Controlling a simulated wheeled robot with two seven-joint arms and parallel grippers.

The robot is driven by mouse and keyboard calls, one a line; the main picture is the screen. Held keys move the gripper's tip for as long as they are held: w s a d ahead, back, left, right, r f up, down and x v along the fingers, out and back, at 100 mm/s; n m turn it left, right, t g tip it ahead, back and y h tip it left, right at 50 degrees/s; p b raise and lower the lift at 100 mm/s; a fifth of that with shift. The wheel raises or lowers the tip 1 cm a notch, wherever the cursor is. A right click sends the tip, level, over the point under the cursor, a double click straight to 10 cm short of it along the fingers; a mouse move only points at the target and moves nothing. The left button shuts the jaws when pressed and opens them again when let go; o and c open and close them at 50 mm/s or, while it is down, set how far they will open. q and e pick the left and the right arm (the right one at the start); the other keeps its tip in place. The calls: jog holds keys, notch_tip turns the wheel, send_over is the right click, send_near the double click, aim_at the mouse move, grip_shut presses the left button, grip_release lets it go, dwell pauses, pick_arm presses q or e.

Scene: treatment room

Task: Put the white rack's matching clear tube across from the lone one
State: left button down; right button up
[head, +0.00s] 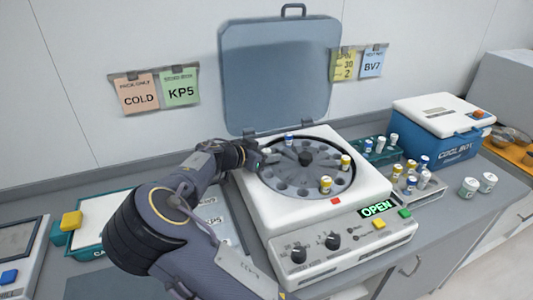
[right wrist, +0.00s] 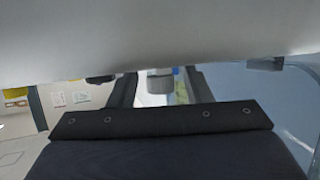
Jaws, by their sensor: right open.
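My right gripper (head: 256,158) is open at the left rim of the centrifuge rotor (head: 300,182). In the right wrist view its dark fingers (right wrist: 160,90) stand apart, with a short grey cylinder between them that I cannot identify. A small pale tube top (head: 267,152) shows beside the fingertips in the head view. The rotor also holds a blue-capped tube (head: 289,138) at the back and two yellow-capped tubes, one at the right (head: 346,162) and one at the front (head: 326,185). The white rack (head: 432,191) right of the centrifuge holds several blue- and yellow-capped tubes. My left gripper is out of view.
The centrifuge lid (head: 278,75) stands open, and its display (head: 378,208) reads OPEN. A green rack (head: 376,157) with several tubes stands behind the white rack. A blue cool box (head: 450,145) is at the back right. Two white containers (head: 468,188) lie or stand at the right.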

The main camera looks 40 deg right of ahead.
jog(key=b+v, duration=0.1)
jog(key=v, duration=1)
jog(key=shift+a+r, duration=0.2)
jog(key=shift+a, duration=0.1)
